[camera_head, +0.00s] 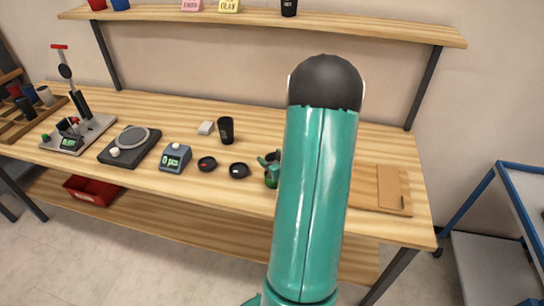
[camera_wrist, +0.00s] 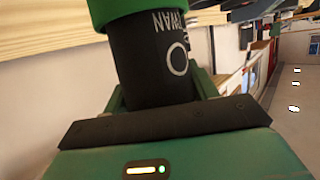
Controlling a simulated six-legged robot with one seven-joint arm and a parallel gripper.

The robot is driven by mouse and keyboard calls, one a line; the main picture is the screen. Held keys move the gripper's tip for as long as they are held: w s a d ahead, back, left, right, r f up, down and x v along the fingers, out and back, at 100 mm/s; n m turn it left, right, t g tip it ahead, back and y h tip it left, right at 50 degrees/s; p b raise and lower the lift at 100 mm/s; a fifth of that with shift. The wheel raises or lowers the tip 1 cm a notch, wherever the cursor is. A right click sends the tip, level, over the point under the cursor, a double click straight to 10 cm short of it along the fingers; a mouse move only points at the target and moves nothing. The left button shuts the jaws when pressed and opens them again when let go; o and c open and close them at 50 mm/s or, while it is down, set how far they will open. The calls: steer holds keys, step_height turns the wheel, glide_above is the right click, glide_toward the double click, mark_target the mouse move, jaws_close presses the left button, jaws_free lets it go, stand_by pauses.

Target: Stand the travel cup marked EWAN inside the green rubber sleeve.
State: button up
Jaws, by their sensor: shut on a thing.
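The black travel cup (camera_wrist: 150,70) is in my gripper (camera_wrist: 160,92) in the wrist view. Its white lettering reads upside down and shows "WAN"; the first letter is not clear. The green rubber sleeve (camera_wrist: 125,12) shows as a green band across the cup's far end, at the top of the picture. The cup's end is hidden behind this band and appears to be within it; how deep I cannot tell. In the head view my arm hides most of the cup and gripper. Green parts of the sleeve (camera_head: 271,180) show just left of my arm.
Another black cup (camera_head: 226,130) stands on the bench (camera_head: 130,105) behind two dark round lids (camera_head: 207,163) (camera_head: 239,170). A brown board (camera_head: 392,189) lies at right.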

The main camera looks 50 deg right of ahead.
steer(key=shift+f, duration=0.6)
steer(key=o, duration=1.1)
steer(key=shift+r, duration=0.1)
steer(key=shift+r, duration=3.9)
